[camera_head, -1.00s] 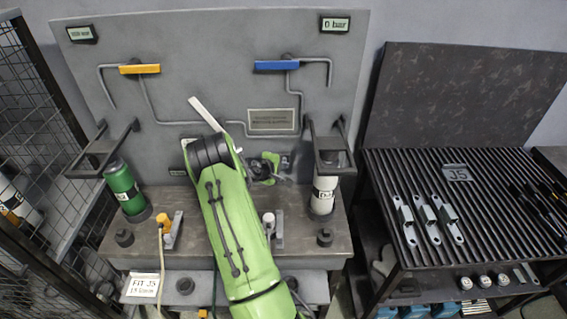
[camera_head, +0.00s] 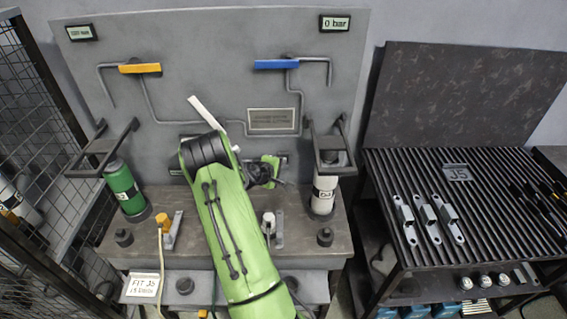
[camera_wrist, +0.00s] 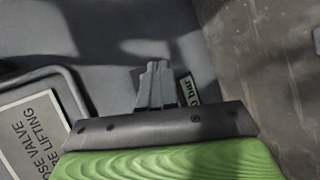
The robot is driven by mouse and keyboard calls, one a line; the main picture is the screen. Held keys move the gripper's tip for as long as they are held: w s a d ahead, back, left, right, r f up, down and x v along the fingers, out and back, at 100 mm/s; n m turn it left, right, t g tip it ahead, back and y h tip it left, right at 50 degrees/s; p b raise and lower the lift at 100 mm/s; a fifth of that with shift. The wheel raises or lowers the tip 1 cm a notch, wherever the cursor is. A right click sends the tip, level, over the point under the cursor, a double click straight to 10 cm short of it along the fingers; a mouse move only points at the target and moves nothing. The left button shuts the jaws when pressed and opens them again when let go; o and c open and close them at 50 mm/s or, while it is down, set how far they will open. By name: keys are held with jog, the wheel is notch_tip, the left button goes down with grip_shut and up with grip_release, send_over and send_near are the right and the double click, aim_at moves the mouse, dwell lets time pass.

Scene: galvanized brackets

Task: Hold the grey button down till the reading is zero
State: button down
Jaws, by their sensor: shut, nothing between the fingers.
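My gripper (camera_wrist: 158,68) is shut and empty, its fingers pointing at the grey panel (camera_head: 215,60). In the head view my green arm hides most of the gripper. I cannot make out the grey button in either view, nor tell whether the fingertips touch anything. The right display (camera_head: 334,23) at the panel's top reads 0 bar. The left display (camera_head: 81,33) is too blurred to read. In the wrist view a small display (camera_wrist: 190,92) beside the fingers is partly hidden; "bar" shows on it.
A yellow-handled valve (camera_head: 140,68) and a blue-handled valve (camera_head: 277,64) sit on the panel. A notice plate (camera_head: 272,120) is below the blue one. A green cylinder (camera_head: 124,187) and a white cylinder (camera_head: 322,196) stand either side. A slatted table (camera_head: 375,165) with brackets is at right.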

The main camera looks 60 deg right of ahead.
jog(key=a, duration=0.1)
jog(key=s+a, duration=0.1)
jog(key=a, duration=0.1)
jog(key=s+a+b, duration=0.1)
jog(key=shift+s+a, duration=0.2)
jog(key=shift+a, duration=0.1)
dwell(0.7)
jog(key=w+a+r+m+t+y, duration=0.1)
jog(key=w+a+r+t+y, duration=0.2)
jog(key=a+r, duration=0.6)
jog(key=w+a+r+m+t+y, duration=0.2)
jog(key=w+a+r, duration=0.3)
jog(key=a, duration=0.8)
jog(key=s+a+r+n+y, duration=0.1)
jog(key=s+a, duration=0.3)
jog(key=a, duration=0.4)
jog(key=s+a+r+n+t+y, duration=0.1)
jog(key=s+a+r+y, duration=0.2)
jog(key=s+a, duration=0.2)
jog(key=s+a+r+n+t+y, duration=0.1)
jog(key=s+a+r+y, duration=0.1)
jog(key=a, duration=0.8)
jog(key=s+r, duration=0.1)
jog(key=s, duration=0.1)
jog(key=shift+s+a+y, duration=0.3)
jog(key=shift+a, duration=0.05)
